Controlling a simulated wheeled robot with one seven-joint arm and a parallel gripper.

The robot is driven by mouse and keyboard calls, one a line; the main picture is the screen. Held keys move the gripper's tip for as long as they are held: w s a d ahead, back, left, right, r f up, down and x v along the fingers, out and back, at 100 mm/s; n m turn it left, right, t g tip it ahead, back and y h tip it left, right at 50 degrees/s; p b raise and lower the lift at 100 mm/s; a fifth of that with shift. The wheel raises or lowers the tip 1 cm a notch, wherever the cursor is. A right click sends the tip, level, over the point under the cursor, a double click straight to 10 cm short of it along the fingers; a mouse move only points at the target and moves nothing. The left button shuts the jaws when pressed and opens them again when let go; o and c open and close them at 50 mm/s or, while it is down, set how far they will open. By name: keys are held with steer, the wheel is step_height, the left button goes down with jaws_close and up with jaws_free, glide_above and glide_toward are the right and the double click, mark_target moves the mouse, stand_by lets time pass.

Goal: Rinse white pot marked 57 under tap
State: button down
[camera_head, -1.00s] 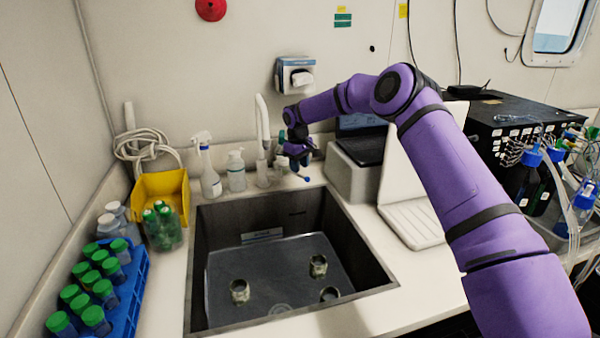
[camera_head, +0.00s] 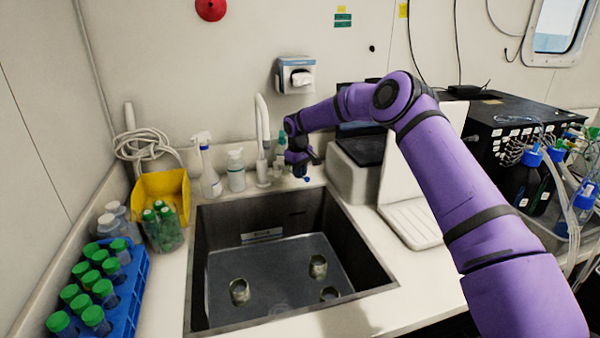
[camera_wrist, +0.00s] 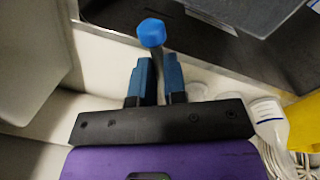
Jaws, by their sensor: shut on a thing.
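My gripper (camera_head: 302,170) is at the back right edge of the sink, right of the white tap (camera_head: 262,130). In the wrist view my gripper (camera_wrist: 157,78) has its two blue fingers closed around a thin dark lever (camera_wrist: 157,66) with a blue knob (camera_wrist: 151,33). The blue knob also shows in the head view (camera_head: 306,179). Several small pots stand in the sink, at its left (camera_head: 239,291), right (camera_head: 318,267) and front right (camera_head: 330,293). They look clear or greyish; no number is readable, and I cannot tell which is pot 57. No water stream is visible.
The dark sink (camera_head: 205,240) is set in a pale counter. A spray bottle (camera_head: 209,180) and pump bottle (camera_head: 236,172) stand behind it. A yellow bin (camera_head: 160,187) and blue rack (camera_head: 130,300) of green-capped bottles are left. A grey box (camera_head: 350,182) is close on the right.

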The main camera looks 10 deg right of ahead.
steer(key=shift+s+a+m, duration=0.3)
steer(key=shift+a+m, duration=0.25)
steer(key=shift+s+a+m, duration=0.25)
steer(key=shift+a+m, duration=0.25)
steer(key=shift+m, duration=0.05)
steer(key=c, duration=1.2)
jaws_free()
steer(key=shift+o, duration=0.2)
steer(key=shift+r, duration=0.1)
step_height(320, 180, up, 11)
steer(key=shift+s+a+f, duration=0.15)
steer(key=shift+a+f, duration=0.05)
steer(key=shift+a, duration=0.1)
steer(key=shift+r, duration=0.1)
